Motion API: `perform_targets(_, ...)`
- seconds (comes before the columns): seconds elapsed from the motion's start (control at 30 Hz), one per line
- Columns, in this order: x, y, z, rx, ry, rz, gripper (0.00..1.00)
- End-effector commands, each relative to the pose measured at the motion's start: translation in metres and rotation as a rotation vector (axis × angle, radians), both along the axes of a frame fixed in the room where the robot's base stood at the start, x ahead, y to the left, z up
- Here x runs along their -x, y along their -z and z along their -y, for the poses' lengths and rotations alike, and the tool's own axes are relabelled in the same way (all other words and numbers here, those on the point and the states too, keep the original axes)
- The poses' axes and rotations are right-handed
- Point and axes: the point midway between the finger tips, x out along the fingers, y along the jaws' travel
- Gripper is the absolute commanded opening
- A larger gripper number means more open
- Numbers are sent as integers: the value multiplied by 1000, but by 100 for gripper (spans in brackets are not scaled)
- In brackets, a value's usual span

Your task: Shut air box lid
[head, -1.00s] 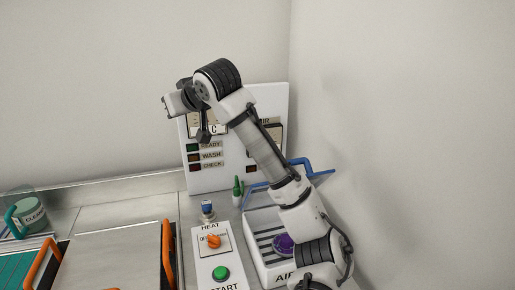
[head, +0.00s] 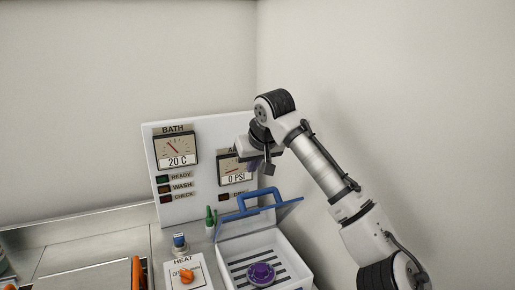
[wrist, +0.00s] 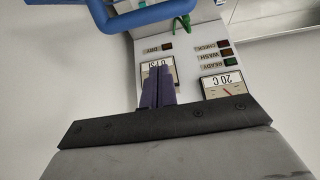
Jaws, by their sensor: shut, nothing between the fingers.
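The handle also shows at the top left of the wrist view (wrist: 150,14). My gripper (head: 268,172) is above the lid and handle, in front of the panel, apart from them. Its purple fingers (wrist: 158,90) are together and empty in the wrist view.
A white panel (head: 205,203) behind carries a bath gauge (head: 177,151), an air gauge (head: 236,171) reading 0 PSI and status lamps. A wall is on the right.

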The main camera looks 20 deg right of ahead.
Motion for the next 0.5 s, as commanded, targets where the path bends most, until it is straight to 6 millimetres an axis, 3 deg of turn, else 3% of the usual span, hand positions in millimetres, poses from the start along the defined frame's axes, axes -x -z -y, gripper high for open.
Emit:
perform_targets(0.03, -5, 7, 0, -1, 0, -3, 0)
perform_targets(0.23, 15, 26, 1, 0, 0, 1, 0)
perform_targets(0.5, 23, 36, 0, -1, -1, 2, 0)
